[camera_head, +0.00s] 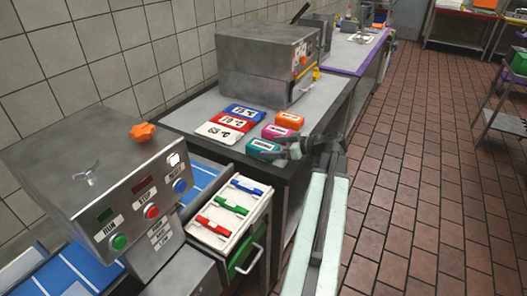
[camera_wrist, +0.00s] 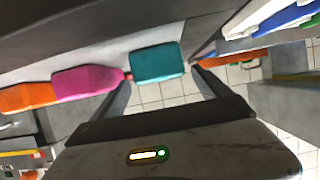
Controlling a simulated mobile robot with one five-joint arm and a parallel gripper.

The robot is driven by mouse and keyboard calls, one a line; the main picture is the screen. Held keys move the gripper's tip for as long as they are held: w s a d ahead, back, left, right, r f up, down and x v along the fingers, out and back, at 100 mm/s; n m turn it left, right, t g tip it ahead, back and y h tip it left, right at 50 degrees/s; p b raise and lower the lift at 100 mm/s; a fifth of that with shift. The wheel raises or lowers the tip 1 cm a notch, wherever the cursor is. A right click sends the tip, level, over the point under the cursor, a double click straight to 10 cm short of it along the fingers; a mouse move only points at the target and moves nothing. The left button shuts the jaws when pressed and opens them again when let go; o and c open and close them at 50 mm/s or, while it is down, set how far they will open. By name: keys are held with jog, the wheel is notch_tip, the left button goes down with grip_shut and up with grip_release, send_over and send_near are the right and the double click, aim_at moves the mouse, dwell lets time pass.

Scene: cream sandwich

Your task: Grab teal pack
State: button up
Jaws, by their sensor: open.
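The teal pack (camera_head: 263,147) lies near the edge of the dark counter, at the near end of a row with a magenta pack (camera_head: 276,132) and an orange pack (camera_head: 289,120). My gripper (camera_head: 288,151) is at its right side, at the counter edge. In the wrist view, the teal pack (camera_wrist: 157,63) sits at the open mouth of my gripper (camera_wrist: 161,72), with one fingertip near each end. The fingers are apart and do not clearly press on it. The left fingertip is close to the magenta pack (camera_wrist: 86,82).
Blue, red and white cards (camera_head: 232,121) lie left of the packs. A steel machine (camera_head: 264,62) stands behind. A white tray (camera_head: 231,211) with coloured items sits in front, beside a machine with buttons (camera_head: 103,182). The tiled floor (camera_head: 430,160) at right is clear.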

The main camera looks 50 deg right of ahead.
aim_at(269, 147)
jog(key=b+x, duration=0.1)
jog(key=x, duration=0.4)
jog(key=shift+a+b, duration=0.1)
jog(key=shift+b, duration=0.3)
jog(key=shift+r, duration=0.1)
jog(key=c, duration=1.5)
notch_tip(269, 147, up, 10)
jog(key=p, duration=1)
jog(key=shift+r, duration=0.15)
